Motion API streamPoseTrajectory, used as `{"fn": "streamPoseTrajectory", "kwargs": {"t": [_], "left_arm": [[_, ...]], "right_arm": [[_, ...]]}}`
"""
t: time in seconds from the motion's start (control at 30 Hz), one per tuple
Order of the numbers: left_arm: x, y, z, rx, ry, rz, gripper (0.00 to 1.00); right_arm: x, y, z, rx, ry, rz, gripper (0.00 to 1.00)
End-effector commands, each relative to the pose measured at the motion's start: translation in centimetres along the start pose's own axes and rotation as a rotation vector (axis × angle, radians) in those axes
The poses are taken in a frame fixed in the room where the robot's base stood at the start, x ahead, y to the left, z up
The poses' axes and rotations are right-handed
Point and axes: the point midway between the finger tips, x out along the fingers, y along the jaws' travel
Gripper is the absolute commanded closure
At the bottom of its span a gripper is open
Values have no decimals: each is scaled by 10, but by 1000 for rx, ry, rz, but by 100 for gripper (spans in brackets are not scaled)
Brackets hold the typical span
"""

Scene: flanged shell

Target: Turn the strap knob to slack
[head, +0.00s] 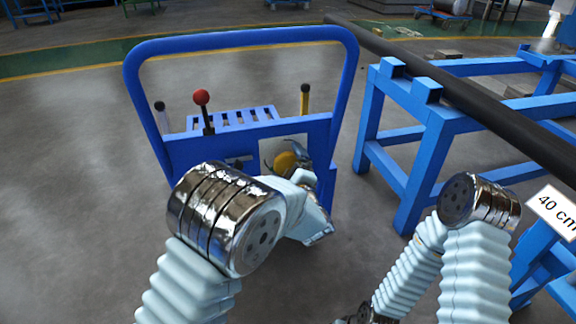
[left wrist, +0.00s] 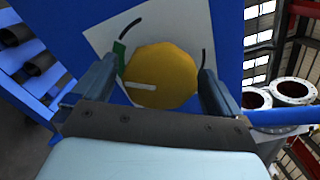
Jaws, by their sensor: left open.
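The strap knob (left wrist: 165,70) is a round yellow knob with a white pointer line, on a pale square plate (left wrist: 180,22) with a green mark (left wrist: 119,48) and black curved marks. In the left wrist view the pointer aims left, below the green mark. In the head view the knob (head: 286,162) shows on the blue cart's front panel, partly hidden by my left gripper (head: 297,160). My left gripper (left wrist: 157,82) is open, with one finger on each side of the knob; contact cannot be told. My right gripper is not in view.
A blue stand (head: 410,140) carrying a long black pipe (head: 470,95) is on the right. The floor left of the cart is clear.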

Motion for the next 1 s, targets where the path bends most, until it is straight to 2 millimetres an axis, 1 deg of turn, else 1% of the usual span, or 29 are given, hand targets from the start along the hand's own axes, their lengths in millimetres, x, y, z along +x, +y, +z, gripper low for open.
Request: {"fn": "streamPoseTrajectory", "kwargs": {"t": [0.2,0.53,0.77,1.0], "left_arm": [[0,0,0,0,0,0,0],[0,0,0,0,0,1,51],[0,0,0,-16,0,1,52],[0,0,0,-116,1,2,52]], "right_arm": [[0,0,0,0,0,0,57],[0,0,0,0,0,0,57],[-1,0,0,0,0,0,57],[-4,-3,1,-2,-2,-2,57]]}}
